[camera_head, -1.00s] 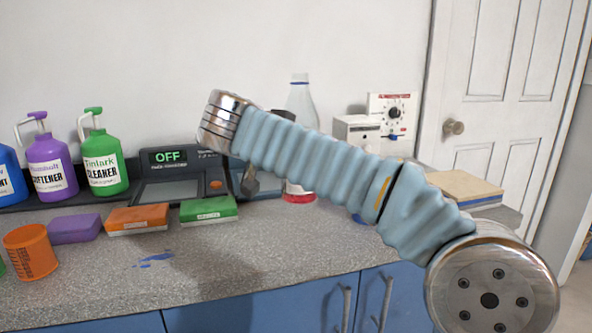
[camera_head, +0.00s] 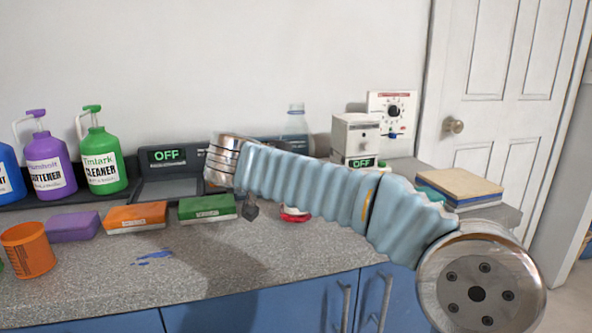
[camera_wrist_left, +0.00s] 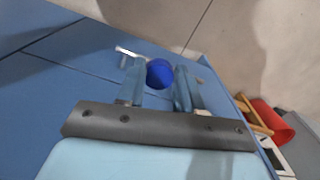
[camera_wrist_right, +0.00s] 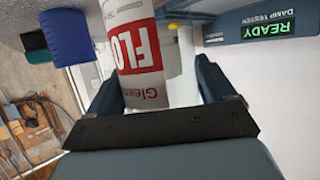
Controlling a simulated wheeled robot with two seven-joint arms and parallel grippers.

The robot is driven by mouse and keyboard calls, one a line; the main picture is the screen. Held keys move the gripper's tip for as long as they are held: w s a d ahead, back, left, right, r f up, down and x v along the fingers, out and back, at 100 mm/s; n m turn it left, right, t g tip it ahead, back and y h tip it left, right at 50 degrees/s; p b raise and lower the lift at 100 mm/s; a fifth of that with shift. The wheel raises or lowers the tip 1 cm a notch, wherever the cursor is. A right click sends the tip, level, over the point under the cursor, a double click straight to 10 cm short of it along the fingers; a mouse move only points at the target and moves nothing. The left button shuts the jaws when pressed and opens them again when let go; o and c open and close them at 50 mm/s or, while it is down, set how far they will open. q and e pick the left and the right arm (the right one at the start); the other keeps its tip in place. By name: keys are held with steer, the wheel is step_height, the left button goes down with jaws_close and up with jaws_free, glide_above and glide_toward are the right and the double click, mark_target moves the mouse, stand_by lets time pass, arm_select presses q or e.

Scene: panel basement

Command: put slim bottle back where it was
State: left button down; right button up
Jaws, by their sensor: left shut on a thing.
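A tall clear bottle (camera_head: 296,120) with a blue cap shows behind my right arm in the head view. Its middle is hidden; red shows at its foot. In the right wrist view a bottle with a red and white label (camera_wrist_right: 140,55) lies between the fingers of my right gripper (camera_wrist_right: 160,85). These fingers look wide apart, with a gap on the right. My left gripper (camera_wrist_left: 160,80) is shut on a round blue thing (camera_wrist_left: 160,74), low before the blue cabinet doors. I cannot tell whether this is the slim bottle. The left gripper is outside the head view.
Purple (camera_head: 47,165) and green (camera_head: 102,155) jugs stand at the left back. Several coloured blocks, including a green one (camera_head: 207,207), and an orange cup (camera_head: 28,250) sit on the counter. A boxy device (camera_head: 356,135) stands at the right. The front middle of the counter is fairly clear.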

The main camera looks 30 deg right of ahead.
steer(key=shift+o, duration=1.1)
arm_select(q)
steer(key=shift+r, duration=0.1)
arm_select(e)
steer(key=shift+r, duration=0.1)
arm_select(q)
steer(key=shift+r+p, duration=0.3)
steer(key=shift+p, duration=0.1)
steer(key=shift+f+b, duration=0.75)
steer(key=shift+b, duration=0.05)
arm_select(e)
steer(key=v, duration=1.2)
steer(key=shift+r, duration=0.1)
